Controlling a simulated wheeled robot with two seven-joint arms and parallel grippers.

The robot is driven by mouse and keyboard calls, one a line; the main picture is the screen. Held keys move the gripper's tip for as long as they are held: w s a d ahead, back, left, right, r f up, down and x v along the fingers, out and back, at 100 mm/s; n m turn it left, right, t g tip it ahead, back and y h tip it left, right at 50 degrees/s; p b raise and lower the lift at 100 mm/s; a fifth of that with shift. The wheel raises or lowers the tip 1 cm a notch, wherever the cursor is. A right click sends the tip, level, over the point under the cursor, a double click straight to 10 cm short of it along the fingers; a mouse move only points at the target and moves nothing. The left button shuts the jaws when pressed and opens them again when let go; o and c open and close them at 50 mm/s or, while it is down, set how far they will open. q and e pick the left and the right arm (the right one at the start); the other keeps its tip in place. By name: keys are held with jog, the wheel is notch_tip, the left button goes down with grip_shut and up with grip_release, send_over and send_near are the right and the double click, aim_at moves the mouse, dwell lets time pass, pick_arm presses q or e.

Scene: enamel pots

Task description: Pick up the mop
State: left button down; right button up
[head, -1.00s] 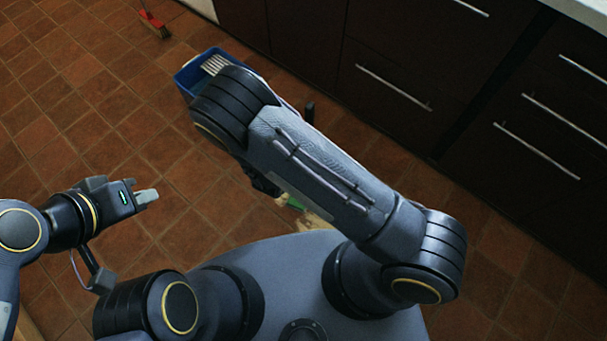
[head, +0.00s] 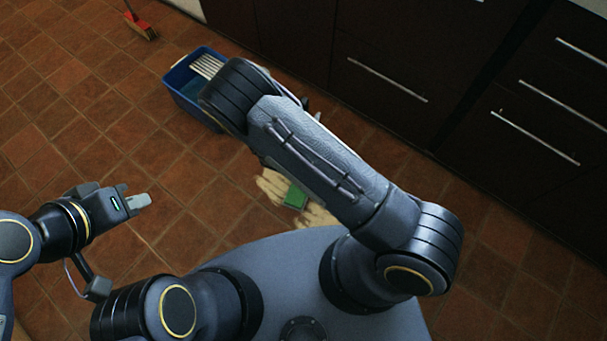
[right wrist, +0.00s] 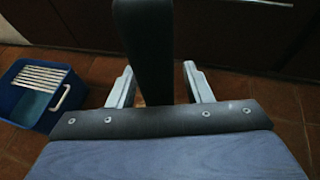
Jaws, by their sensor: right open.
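The mop lies on the tiled floor in the head view, showing a green head piece (head: 296,196) and cream strings (head: 272,184). My right arm covers part of it. My right gripper (right wrist: 157,68) is open in the right wrist view. A thick dark bar (right wrist: 143,35) stands between or just beyond its fingers. It may be the mop's handle, but I cannot tell, nor whether it touches the fingers. In the head view the right gripper is hidden behind my arm. My left gripper (head: 132,198) is over bare floor at the left, well away from the mop.
A blue bucket (head: 180,92) with a pale slatted wringer stands behind my right forearm, and left of the gripper in the right wrist view (right wrist: 20,105). A red broom (head: 140,27) is at the far left. Dark drawer cabinets (head: 400,60) line the back right. Floor at left is clear.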

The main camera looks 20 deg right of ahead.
jog(key=c, duration=0.9)
jog(key=shift+r, duration=0.1)
grip_shut()
jog(key=shift+r, duration=0.1)
